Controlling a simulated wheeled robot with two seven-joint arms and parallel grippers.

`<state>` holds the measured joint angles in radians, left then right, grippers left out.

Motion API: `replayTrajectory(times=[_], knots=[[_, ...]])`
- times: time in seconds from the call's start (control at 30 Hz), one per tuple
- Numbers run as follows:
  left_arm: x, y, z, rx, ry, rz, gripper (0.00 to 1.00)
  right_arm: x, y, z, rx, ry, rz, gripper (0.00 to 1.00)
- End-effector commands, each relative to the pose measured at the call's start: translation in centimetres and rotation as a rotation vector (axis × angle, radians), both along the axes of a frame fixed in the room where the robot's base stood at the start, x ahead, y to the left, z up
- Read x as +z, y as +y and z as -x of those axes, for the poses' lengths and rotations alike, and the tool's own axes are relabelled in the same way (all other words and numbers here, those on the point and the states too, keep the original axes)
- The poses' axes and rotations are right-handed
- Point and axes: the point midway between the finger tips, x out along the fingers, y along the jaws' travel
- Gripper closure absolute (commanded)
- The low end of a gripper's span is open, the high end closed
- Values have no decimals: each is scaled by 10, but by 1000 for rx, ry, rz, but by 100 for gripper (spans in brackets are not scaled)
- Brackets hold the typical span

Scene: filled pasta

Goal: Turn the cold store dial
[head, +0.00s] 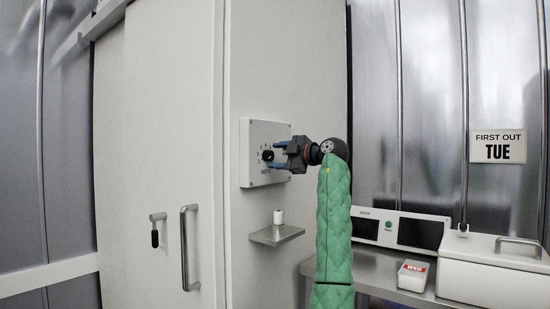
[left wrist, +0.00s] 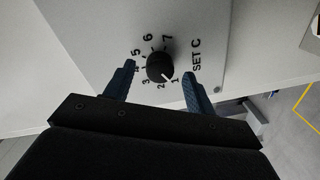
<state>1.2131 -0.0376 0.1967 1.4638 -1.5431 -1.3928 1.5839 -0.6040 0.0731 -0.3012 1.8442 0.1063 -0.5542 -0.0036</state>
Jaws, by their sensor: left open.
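The cold store dial is a round black knob (head: 267,156) on a pale square panel (head: 251,135) on the cold store's wall. In the left wrist view the knob (left wrist: 160,66) has numbers 1 to 7 around it and "SET C" beside it. Its white pointer mark lies between 1 and 2, nearer 1. My left gripper (head: 277,154) is open in front of the panel, its blue fingers reaching toward it. In the left wrist view the fingertips (left wrist: 159,69) stand on either side of the knob, with a gap on each side. My right gripper is not in view.
A small shelf (head: 286,235) with a white object (head: 278,217) juts out below the panel. The sliding door with its handle (head: 188,248) is at left.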

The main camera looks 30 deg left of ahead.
Motion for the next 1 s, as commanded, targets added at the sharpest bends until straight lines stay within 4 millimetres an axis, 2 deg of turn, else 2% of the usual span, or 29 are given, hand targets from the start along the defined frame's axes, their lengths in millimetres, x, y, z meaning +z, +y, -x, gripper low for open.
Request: replayTrajectory(times=[0.3,0.4,1.0], knots=[[1,-48,3,-2,0,0,45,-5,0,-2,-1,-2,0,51],[2,-58,4,-1,0,0,45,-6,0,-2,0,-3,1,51],[3,-63,4,0,8,-1,45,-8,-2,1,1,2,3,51]])
